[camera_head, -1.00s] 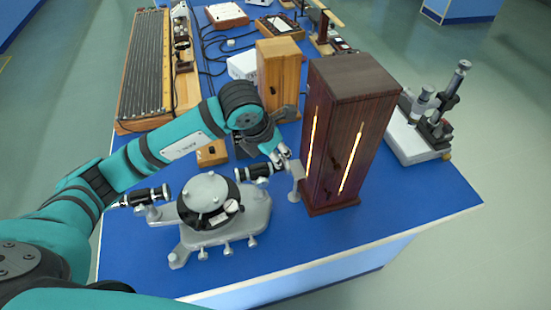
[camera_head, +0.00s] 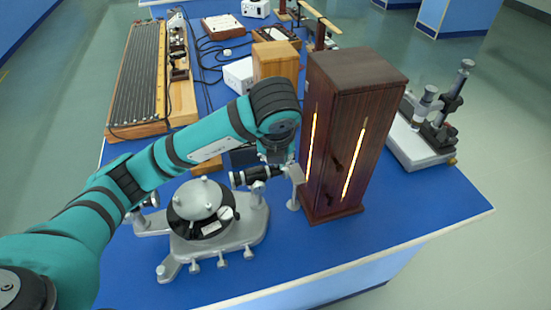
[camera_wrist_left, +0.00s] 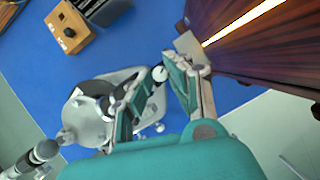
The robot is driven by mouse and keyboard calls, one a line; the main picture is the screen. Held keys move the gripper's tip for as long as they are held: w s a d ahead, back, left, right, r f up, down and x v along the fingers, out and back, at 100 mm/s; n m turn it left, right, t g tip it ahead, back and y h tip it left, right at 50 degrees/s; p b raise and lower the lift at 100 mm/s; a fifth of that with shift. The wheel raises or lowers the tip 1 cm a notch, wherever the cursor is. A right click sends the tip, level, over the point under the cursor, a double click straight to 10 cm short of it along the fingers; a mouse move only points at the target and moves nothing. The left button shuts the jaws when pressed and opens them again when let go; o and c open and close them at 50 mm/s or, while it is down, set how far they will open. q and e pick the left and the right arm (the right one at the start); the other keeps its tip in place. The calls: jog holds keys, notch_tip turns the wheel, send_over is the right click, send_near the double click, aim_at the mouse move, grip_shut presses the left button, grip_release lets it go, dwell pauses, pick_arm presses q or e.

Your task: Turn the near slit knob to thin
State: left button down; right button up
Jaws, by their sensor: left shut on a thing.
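The tube's slit end, with a light grey plate (camera_head: 296,174), faces the tall dark wooden lamp cabinet (camera_head: 335,130); the plate also shows in the left wrist view (camera_wrist_left: 190,46). My left gripper (camera_wrist_left: 172,66) is at this slit end, its fingers closed in on the small near slit knob. The knob is mostly hidden by the fingers, so its setting cannot be read. My right gripper is out of view.
The cabinet's glowing slots stand close to the right of my left gripper. A light wooden box (camera_head: 276,62) and a white box (camera_head: 238,75) stand behind. A measuring microscope (camera_head: 425,125) stands at the far right. The bench's front right is clear.

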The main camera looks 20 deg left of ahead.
pick_arm(q)
jog(key=shift+n, duration=0.3)
jog(key=c, duration=1.2)
grip_release()
jog(key=shift+c, duration=0.2)
jog(key=shift+s+d+r, duration=0.1)
jog(key=shift+r, duration=0.4)
jog(key=v, duration=1.1)
jog(key=shift+s+d, duration=0.15)
